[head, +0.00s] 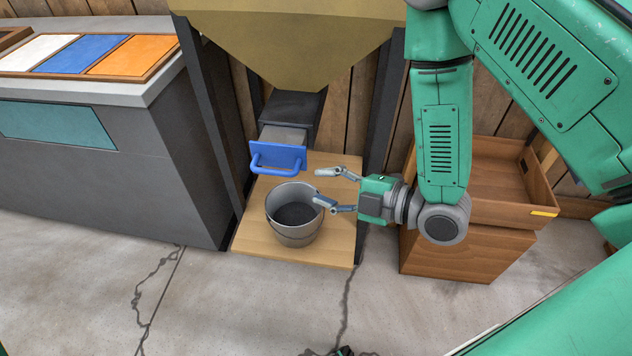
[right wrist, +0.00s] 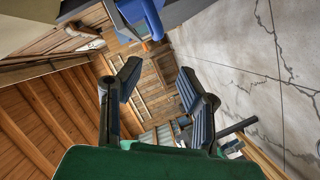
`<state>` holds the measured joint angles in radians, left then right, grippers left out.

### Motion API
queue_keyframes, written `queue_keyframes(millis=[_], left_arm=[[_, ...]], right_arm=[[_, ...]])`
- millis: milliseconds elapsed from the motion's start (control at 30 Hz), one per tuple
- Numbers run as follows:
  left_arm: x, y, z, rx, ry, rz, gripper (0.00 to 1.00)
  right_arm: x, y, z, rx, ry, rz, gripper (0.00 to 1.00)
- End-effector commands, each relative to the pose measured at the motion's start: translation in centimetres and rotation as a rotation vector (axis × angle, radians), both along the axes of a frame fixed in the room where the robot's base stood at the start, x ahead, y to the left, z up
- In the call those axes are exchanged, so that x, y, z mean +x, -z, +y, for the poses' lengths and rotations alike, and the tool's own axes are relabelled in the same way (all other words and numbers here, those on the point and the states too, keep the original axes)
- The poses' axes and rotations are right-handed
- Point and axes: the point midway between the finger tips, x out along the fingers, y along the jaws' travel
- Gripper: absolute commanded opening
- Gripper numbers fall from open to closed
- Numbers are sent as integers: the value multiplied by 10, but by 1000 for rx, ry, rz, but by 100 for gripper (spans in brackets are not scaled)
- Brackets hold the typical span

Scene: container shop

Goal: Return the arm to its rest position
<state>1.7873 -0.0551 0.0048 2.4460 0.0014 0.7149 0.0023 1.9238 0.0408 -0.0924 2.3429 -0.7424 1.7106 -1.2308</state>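My right arm is green and comes in from the right of the head view. Its gripper (head: 322,188) is open and empty, with the two fingers apart. The gripper is near the right side of a grey metal bucket (head: 294,232) in the picture; whether it touches the rim I cannot tell. The right wrist view shows the same open fingers (right wrist: 158,88) with nothing between them. My left gripper is not clearly in view; a small dark piece at the bottom edge of the head view is too cut off to tell.
The bucket stands on a wooden board (head: 262,240) below a hopper (head: 300,35) with a blue-handled slide (head: 278,157). Dark posts flank it. A wooden crate (head: 480,212) stands right, behind my arm. A grey counter (head: 110,160) with coloured panels is left. The front floor is clear.

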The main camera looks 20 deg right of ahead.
Motion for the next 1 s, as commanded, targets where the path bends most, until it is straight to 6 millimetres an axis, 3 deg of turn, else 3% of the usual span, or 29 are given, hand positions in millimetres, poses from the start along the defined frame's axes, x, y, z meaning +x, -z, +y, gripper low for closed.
queue_keyframes(millis=[400,467,567,667,800,1000], left_arm=[[2,0,0,0,0,2,32],[2,-1,0,0,0,2,32],[2,-7,0,0,0,3,32],[1,-17,0,0,0,3,32],[2,-30,0,0,0,2,32],[2,-41,0,0,0,2,32]], right_arm=[[0,1,0,1,3,6,32],[-2,6,-1,2,15,45,32],[-11,28,-6,17,87,221,32],[-36,66,-21,52,255,526,32],[-97,111,-49,122,626,968,32],[-182,132,-78,208,1141,1337,32]])
